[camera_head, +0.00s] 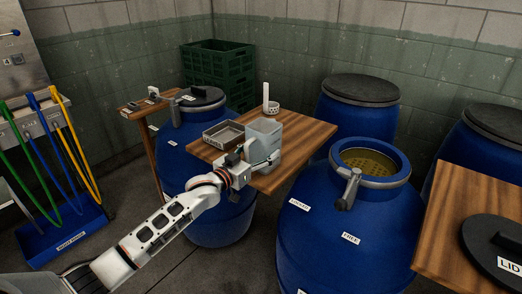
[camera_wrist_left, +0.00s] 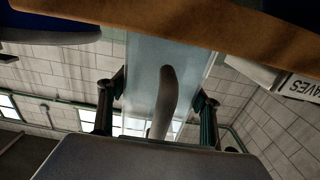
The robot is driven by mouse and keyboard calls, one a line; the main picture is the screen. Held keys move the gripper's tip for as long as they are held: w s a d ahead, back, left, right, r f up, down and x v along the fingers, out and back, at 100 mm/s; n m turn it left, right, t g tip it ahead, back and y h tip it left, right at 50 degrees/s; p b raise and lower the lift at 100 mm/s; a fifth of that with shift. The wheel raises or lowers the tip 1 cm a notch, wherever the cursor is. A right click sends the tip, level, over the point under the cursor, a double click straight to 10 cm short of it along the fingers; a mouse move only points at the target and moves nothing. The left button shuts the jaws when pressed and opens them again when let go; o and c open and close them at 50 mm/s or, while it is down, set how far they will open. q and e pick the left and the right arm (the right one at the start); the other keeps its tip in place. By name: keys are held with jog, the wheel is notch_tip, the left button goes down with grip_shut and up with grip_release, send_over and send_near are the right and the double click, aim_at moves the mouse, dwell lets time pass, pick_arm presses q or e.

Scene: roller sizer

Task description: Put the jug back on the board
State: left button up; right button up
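The clear grey-blue jug (camera_head: 264,134) is upright at the front of the wooden board (camera_head: 308,134) that lies across the blue barrels in the head view. I cannot tell whether its base rests on the board. My left gripper (camera_head: 246,168) is at the jug's near side, around its handle. In the left wrist view, the curved handle (camera_wrist_left: 167,95) stands between the two spread fingers of my left gripper (camera_wrist_left: 157,112), with gaps on both sides. The jug's wall (camera_wrist_left: 142,65) is behind it, and the board's edge (camera_wrist_left: 215,25) hides part of the jug. My right gripper is out of view.
A shallow tray (camera_head: 223,135) sits left of the jug, and a white ladle-like tool (camera_head: 270,106) stands behind it. An open blue barrel (camera_head: 368,163) stands to the right. A second board (camera_head: 445,235) with a black lid (camera_head: 492,242) is at far right.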

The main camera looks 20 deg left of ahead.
aim_at(245, 160)
pick_arm(q)
jog(key=o, duration=0.3)
jog(key=shift+o, duration=0.2)
jog(key=shift+s+r, duration=0.1)
jog(key=shift+r, duration=0.05)
jog(key=p+v, duration=0.1)
jog(key=v, duration=1)
jog(key=shift+s+a+r+p, duration=0.1)
jog(key=shift+s+p, duration=0.1)
jog(key=shift+p, duration=0.15)
jog(key=s+d+f+g+y, duration=0.1)
jog(key=s+d+f+g, duration=0.2)
jog(key=s+f, duration=1.1)
jog(key=s+d+f+g+y, duration=0.2)
jog(key=s+d+f+g, duration=0.1)
jog(key=s+f, duration=1.2)
jog(key=s, duration=0.3)
jog(key=shift+s+y, duration=0.2)
jog(key=shift+y, duration=0.1)
